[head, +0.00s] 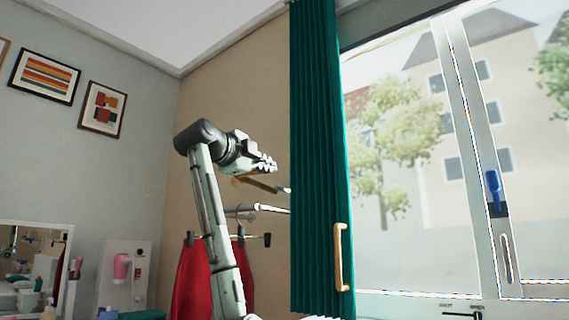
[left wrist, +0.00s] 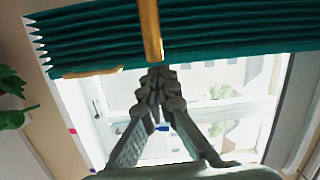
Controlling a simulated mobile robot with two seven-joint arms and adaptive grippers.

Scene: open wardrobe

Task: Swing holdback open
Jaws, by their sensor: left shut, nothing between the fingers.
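A golden-brown bar (head: 262,184), which looks like the holdback, sticks out beside the left edge of a green pleated curtain (head: 318,130). It has a rounded knob at its left end. In the left wrist view the bar (left wrist: 150,28) crosses in front of the curtain (left wrist: 220,28), its end just above my fingertips. My left gripper (head: 271,166) is shut and empty, slightly above the bar in the head view; its fingers meet in the left wrist view (left wrist: 157,80). I cannot tell whether they touch the bar. My right gripper is not in view.
A gold handle (head: 340,257) is on the curtain's right edge. A bright window (head: 455,120) with a blue-handled latch (head: 493,190) is to the right. A red garment (head: 190,280) hangs behind my left arm. A mirror (head: 35,250) stands at lower left.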

